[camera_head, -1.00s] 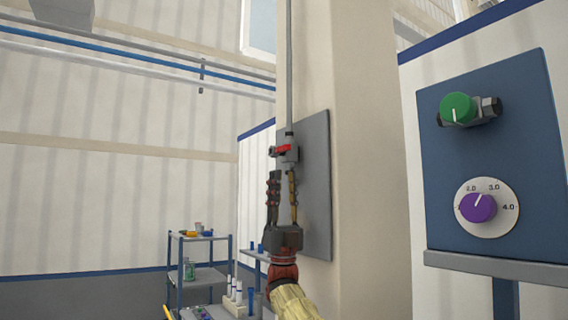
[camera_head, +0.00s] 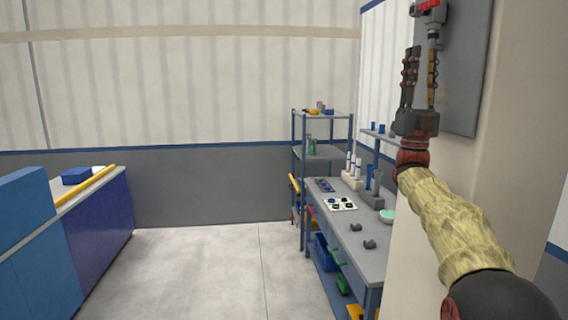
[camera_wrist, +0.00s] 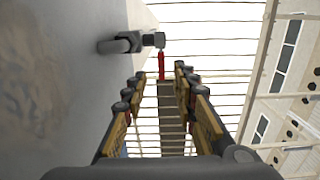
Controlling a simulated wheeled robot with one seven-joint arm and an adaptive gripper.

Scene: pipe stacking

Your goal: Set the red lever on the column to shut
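The red lever (camera_head: 428,6) is at the top edge of the head view, on a grey valve (camera_head: 434,16) in front of a panel on the column (camera_head: 500,130). Part of the valve and pipe is cut off there. My gripper (camera_head: 422,52) points up just below the lever, its two fingers apart with nothing between them. In the wrist view the red lever (camera_wrist: 161,66) appears between and beyond the open fingertips (camera_wrist: 159,78). The valve body (camera_wrist: 125,43) sticks out from the panel on the left. I cannot tell whether a finger touches the lever.
The grey panel (camera_head: 463,70) stands close beside my right finger. A workbench (camera_head: 365,262) with small parts and a shelf rack (camera_head: 322,155) stand behind, left of the column. A blue cabinet (camera_head: 95,225) is at the left. The floor (camera_head: 215,275) between is clear.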

